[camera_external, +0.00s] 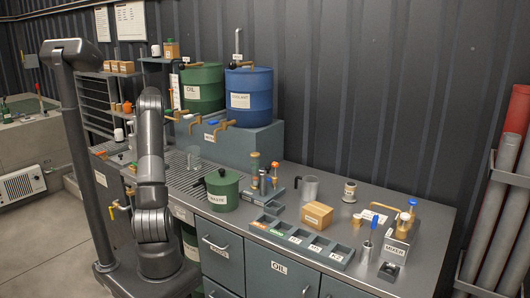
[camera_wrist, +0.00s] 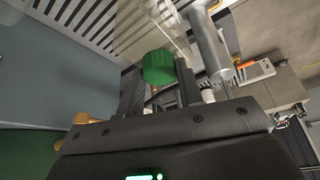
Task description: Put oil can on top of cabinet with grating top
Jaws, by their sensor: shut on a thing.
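My gripper (camera_wrist: 158,88) is shut on a green cap (camera_wrist: 158,66), which seems to belong to a clear container (camera_wrist: 150,28) seen beyond it. I cannot tell whether this is the oil can. In the external view my arm hides the gripper and what it holds. The cabinet with the grating top (camera_external: 208,178) stands behind and to the right of my arm. White slats of a grating (camera_wrist: 85,18) show in the wrist view beyond the held thing. The gap between them cannot be judged.
A clear glass vessel (camera_external: 193,156) and a green waste pot (camera_external: 222,189) stand at the grating. The oil drum (camera_external: 203,90) and blue coolant drum (camera_external: 249,98) stand on a raised box behind. A grey cylinder (camera_wrist: 210,45) is close beside the gripper. Shelves (camera_external: 97,105) stand left.

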